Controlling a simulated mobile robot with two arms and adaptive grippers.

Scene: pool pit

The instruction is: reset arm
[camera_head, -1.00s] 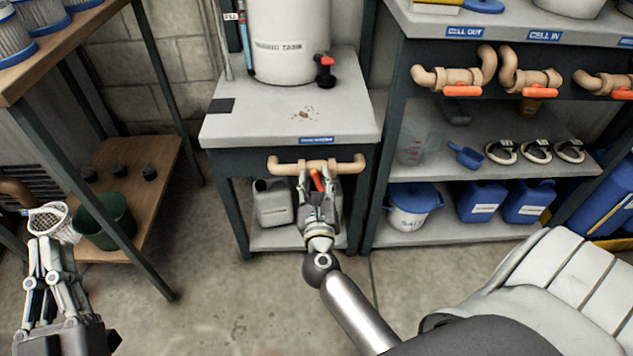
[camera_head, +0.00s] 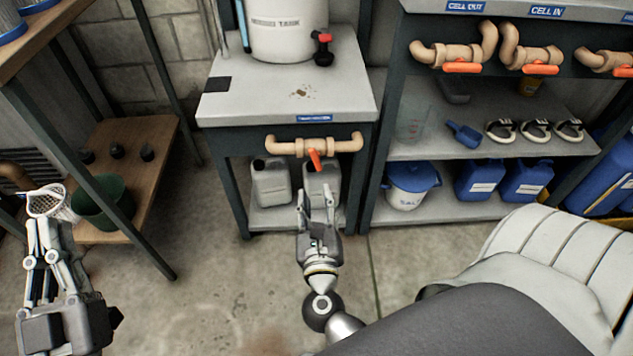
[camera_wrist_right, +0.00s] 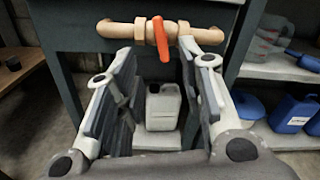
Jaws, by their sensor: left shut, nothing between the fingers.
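My right gripper (camera_head: 316,192) is in front of the cabinet, its two fingers apart and nothing between them. In the right wrist view its fingers (camera_wrist_right: 160,75) frame the cabinet front. Just beyond them is the tan pipe (camera_head: 340,145) with an orange-red valve handle (camera_head: 315,160) that hangs roughly downward; the gripper is clear of it. The handle also shows in the right wrist view (camera_wrist_right: 160,38). My left gripper (camera_head: 45,222) is at the far left, fingers together. A white mesh basket (camera_head: 46,200) appears at its fingertips; contact is unclear.
Grey jugs (camera_head: 271,182) stand on the cabinet's lower shelf. A white tank (camera_head: 287,30) stands on top. At right, a shelf unit (camera_head: 430,150) has more orange-handled valves, a salt bucket (camera_head: 410,190) and blue jugs. At left, a wooden shelf (camera_head: 130,140) holds a green bucket (camera_head: 100,205).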

